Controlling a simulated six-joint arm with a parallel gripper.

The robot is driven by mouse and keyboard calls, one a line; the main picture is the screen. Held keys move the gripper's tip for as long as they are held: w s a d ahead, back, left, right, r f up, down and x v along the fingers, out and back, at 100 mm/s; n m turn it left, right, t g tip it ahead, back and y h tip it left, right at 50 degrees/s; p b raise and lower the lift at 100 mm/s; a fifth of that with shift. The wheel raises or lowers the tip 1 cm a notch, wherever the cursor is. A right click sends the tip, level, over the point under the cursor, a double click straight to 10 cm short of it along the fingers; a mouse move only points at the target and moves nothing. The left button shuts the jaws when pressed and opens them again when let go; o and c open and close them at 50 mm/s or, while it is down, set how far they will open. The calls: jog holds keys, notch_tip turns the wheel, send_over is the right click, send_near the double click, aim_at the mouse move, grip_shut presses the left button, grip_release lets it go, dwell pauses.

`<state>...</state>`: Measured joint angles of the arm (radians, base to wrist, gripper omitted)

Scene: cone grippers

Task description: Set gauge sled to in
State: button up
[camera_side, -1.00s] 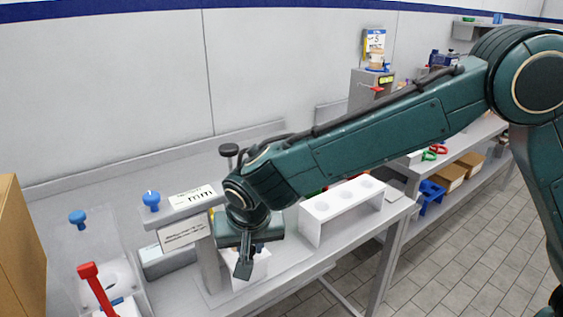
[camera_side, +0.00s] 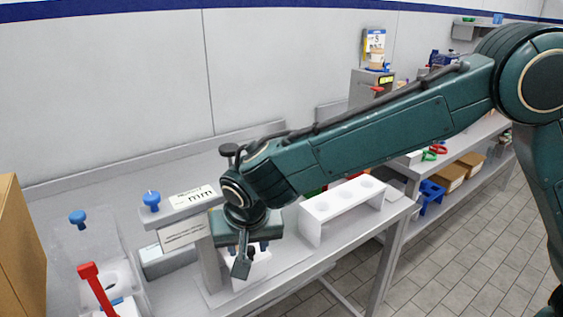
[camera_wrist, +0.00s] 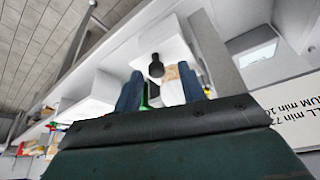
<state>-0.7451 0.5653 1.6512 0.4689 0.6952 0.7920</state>
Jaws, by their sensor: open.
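My gripper (camera_side: 252,257) points down beside the grey gauge stand (camera_side: 210,262), at the front of the bench. A white block (camera_side: 256,272) with a small dark knob sits just below and behind the fingers, partly hidden by them. In the wrist view my gripper (camera_wrist: 160,92) has its two blue fingers apart. The black knob (camera_wrist: 156,66) shows between and just beyond them, and I cannot tell whether they touch it. The gauge's top plate (camera_side: 190,197) reads "mm". I cannot tell for sure which part is the sled.
A white rack with round holes (camera_side: 345,208) stands right of my gripper. A clear panel with blue knobs (camera_side: 77,217) and a red handle (camera_side: 95,288) are at left, beside a cardboard box (camera_side: 20,245). The bench's front edge is close by.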

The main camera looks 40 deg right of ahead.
jog(key=v, duration=1.3)
jog(key=shift+r, duration=0.1)
jog(key=s+d+r+n+y, duration=0.1)
jog(key=s+d+r, duration=0.2)
jog(key=d, duration=0.7)
jog(key=s+d+r+n, duration=0.1)
jog(key=s+d+r, duration=0.2)
jog(key=d, duration=0.7)
jog(key=s+d+f+n, duration=0.1)
jog(key=s+d+f, duration=0.1)
jog(key=s+d, duration=0.3)
jog(key=s+d+f+n+t, duration=0.1)
jog(key=s+d, duration=0.3)
jog(key=s, duration=0.7)
jog(key=shift+d+f+y, duration=0.4)
jog(key=shift+f, duration=0.4)
